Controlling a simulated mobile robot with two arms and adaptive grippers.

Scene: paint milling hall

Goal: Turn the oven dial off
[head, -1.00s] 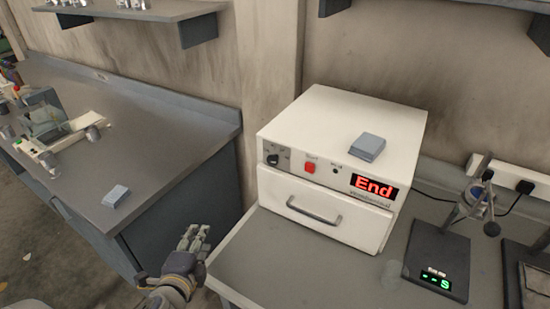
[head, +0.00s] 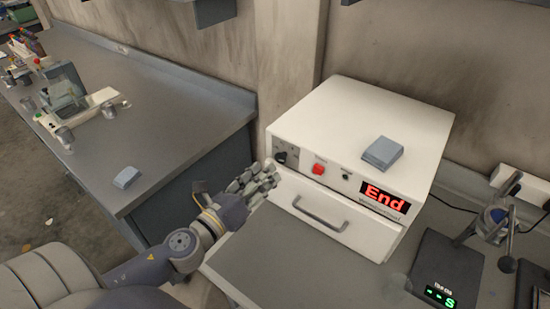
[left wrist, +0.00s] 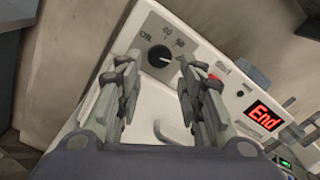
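The white oven (head: 355,130) stands on the grey bench against the wall. Its black dial (head: 281,157) is at the left end of the front panel. The dial also shows in the left wrist view (left wrist: 159,56), with a white pointer mark and printed numbers around it. My left gripper (head: 268,174) is just below and in front of the dial in the head view. In the left wrist view its two fingers (left wrist: 155,75) are apart, with the dial seen between and beyond their tips. The gripper is open and empty. My right gripper is not in view.
The oven has a red button (head: 319,169), a red "End" display (head: 385,197) and a drawer handle (head: 320,214). A grey box (head: 383,152) lies on top. A stand with a green readout (head: 440,265) is at the right. Another bench (head: 150,115) is at the left.

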